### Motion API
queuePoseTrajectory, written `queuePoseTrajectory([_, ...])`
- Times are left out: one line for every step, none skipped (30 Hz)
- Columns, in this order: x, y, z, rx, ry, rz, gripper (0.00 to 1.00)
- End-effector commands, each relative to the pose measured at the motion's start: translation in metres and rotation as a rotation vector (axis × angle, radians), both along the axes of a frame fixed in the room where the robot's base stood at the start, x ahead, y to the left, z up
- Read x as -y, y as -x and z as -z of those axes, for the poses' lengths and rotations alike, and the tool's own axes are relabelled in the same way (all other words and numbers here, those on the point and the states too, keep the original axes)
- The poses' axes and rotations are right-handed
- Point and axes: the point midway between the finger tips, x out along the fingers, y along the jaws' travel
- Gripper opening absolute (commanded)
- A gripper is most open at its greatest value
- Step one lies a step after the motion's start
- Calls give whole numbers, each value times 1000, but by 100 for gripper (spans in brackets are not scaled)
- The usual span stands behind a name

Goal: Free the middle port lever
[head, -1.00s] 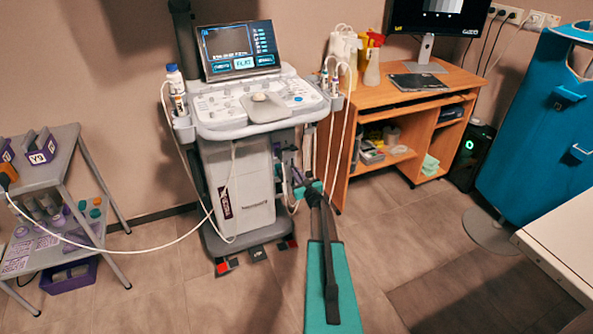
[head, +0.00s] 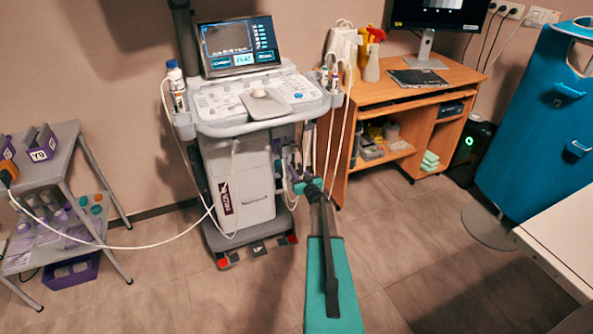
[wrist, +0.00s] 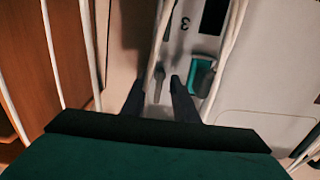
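The ultrasound machine (head: 235,180) stands against the wall, with my arm reaching to its right side. In the wrist view, a slim grey lever-like piece (wrist: 159,82) stands on the machine's pale side panel (wrist: 270,75), between my fingertips. My gripper (wrist: 158,98) is open around it, with no clear contact. A teal and grey connector (wrist: 201,76) sits just right of my right finger. A dark numeral 3 (wrist: 184,23) is printed above. I cannot tell which port the grey piece belongs to. In the head view my gripper (head: 298,186) is small and its fingers are unclear.
White cables (wrist: 225,50) hang close to both sides of my fingers and partly cover the panel. A wooden desk (head: 400,98) stands close on the right of the machine. A grey cart (head: 45,180) is at the left. Open floor lies in front.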

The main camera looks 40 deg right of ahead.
Motion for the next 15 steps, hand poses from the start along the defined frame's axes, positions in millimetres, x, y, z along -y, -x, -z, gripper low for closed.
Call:
queuePoseTrajectory([0, 0, 0, 0, 0, 0, 27])
queuePoseTrajectory([0, 0, 0, 0, 1, 0, 27])
queuePoseTrajectory([0, 0, 0, 0, 1, 0, 27])
queuePoseTrajectory([0, 0, 0, 0, 1, 0, 27])
queuePoseTrajectory([0, 1, 0, 0, 1, 0, 27])
queuePoseTrajectory([-1, 2, -1, 0, 1, 0, 27])
queuePoseTrajectory([-1, 2, -1, 0, 1, 0, 27])
queuePoseTrajectory([-2, 4, -1, 0, 1, 0, 27])
queuePoseTrajectory([-2, 5, -1, 0, 1, 0, 27])
queuePoseTrajectory([-3, 7, -1, 0, 1, 0, 27])
queuePoseTrajectory([-4, 9, -1, 0, 1, 0, 27])
queuePoseTrajectory([-5, 11, -1, 0, 1, 0, 27])
queuePoseTrajectory([-6, 14, -1, 0, 1, 0, 27])
queuePoseTrajectory([-7, 16, -1, 0, 1, 0, 27])
queuePoseTrajectory([-9, 19, -1, 1, 1, 0, 27])
